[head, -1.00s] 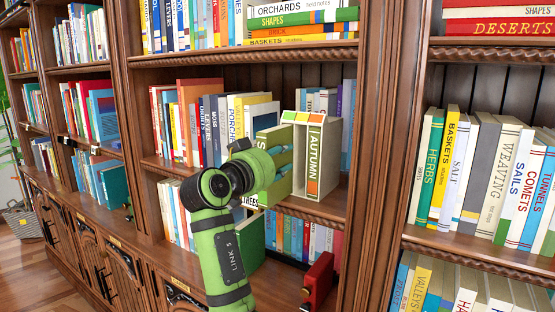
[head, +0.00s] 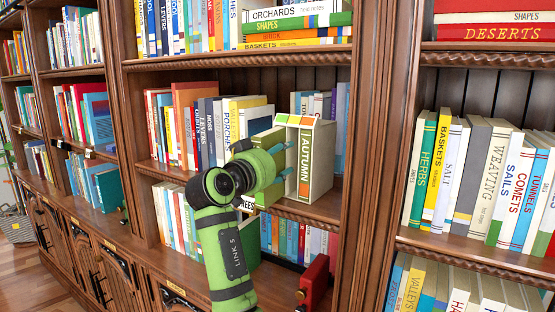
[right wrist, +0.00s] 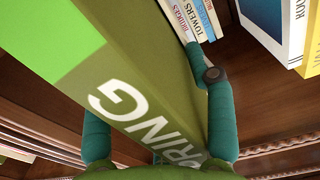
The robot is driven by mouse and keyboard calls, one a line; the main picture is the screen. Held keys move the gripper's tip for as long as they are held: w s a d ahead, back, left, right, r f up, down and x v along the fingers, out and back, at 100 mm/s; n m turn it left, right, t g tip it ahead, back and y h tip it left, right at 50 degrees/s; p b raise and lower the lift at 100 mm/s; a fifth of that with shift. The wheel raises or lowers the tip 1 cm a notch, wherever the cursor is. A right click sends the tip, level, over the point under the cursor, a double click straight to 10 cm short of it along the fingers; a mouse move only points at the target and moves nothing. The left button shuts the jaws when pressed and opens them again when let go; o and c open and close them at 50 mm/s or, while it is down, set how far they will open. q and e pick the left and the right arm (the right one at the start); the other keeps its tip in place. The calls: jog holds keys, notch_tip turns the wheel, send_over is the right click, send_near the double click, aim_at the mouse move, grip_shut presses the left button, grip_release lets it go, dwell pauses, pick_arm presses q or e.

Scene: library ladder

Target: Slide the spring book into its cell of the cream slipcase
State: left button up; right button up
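The cream slipcase (head: 322,178) stands on the middle shelf in the head view. Whether the book touches the slipcase is unclear. My left gripper is out of view.
A row of books (head: 210,125) stands left of the slipcase, and more books stand behind it. A wooden upright (head: 366,150) is at its right.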

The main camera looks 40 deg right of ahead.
jog(key=shift+d+f, duration=0.1)
jog(key=shift+f, duration=0.05)
jog(key=v, duration=1.2)
jog(key=shift+r, duration=0.2)
jog(key=shift+w, duration=0.1)
